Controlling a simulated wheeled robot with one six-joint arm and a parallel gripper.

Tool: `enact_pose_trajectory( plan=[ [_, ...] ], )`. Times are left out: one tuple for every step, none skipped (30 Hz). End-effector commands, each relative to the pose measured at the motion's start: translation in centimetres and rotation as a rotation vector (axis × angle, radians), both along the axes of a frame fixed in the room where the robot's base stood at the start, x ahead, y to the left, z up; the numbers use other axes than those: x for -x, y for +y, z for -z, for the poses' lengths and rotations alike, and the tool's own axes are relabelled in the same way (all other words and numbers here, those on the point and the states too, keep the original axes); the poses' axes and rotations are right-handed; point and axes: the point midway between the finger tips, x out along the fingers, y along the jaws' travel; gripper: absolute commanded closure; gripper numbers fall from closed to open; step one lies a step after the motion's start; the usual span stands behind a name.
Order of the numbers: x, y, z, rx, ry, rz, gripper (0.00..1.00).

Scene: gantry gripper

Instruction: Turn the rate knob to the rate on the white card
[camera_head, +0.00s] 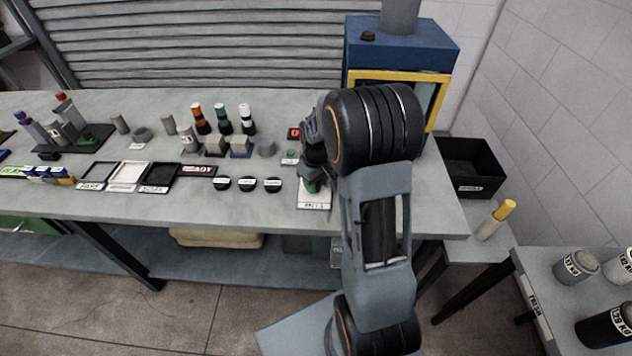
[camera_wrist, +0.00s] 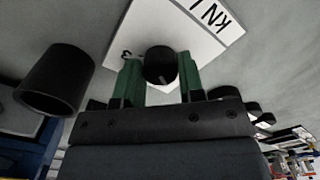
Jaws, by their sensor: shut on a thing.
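In the wrist view, a dark round knob (camera_wrist: 160,66) with a pale pointer mark stands on a white plate (camera_wrist: 194,25) with black lettering and a numeral that looks like a 3. My gripper (camera_wrist: 160,75) has its two green fingers on either side of the knob, shut on it. In the head view my gripper (camera_head: 313,184) is low over the white plate (camera_head: 314,201) at the bench's front edge, and my arm hides the knob. A small white card (camera_head: 290,158) lies just behind the gripper; its writing is too small to read.
A dark cylinder (camera_wrist: 57,80) stands left of the fingers in the wrist view. In the head view, several black labelled discs (camera_head: 247,184) lie left of my gripper. A blue cabinet (camera_head: 400,45) and a black bin (camera_head: 470,167) stand to the right.

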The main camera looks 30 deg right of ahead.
Motion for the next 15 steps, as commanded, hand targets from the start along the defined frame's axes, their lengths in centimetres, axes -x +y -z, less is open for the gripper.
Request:
enact_pose_trajectory(
  plan=[
    [-0.02, 0.02, -0.03, 0.000, 0.000, 0.022, 0.88],
    [-0.02, 0.02, -0.04, 0.000, 0.000, 0.038, 0.88],
    [-0.02, 0.02, -0.04, 0.000, 0.000, 0.065, 0.88],
    [-0.02, 0.02, -0.04, 0.000, 0.000, 0.086, 0.88],
    [-0.01, 0.02, -0.04, 0.000, 0.000, 0.109, 0.88],
    [-0.01, 0.02, -0.04, 0.000, 0.000, 0.142, 0.88],
    [-0.01, 0.02, -0.04, 0.000, 0.000, 0.169, 0.88],
    [-0.01, 0.03, -0.05, 0.000, 0.000, 0.197, 0.88],
    [-0.02, 0.04, -0.05, 0.000, 0.000, 0.234, 0.88],
    [-0.02, 0.04, -0.05, 0.000, 0.000, 0.263, 0.88],
    [-0.02, 0.05, -0.05, 0.000, 0.000, 0.292, 0.88],
    [-0.02, 0.05, -0.05, 0.000, 0.000, 0.330, 0.88],
    [-0.02, 0.05, -0.05, 0.000, 0.000, 0.358, 0.88],
    [-0.01, 0.06, -0.05, 0.000, 0.000, 0.387, 0.88],
    [-0.02, 0.06, -0.05, 0.000, 0.000, 0.425, 0.88]
  ],
)
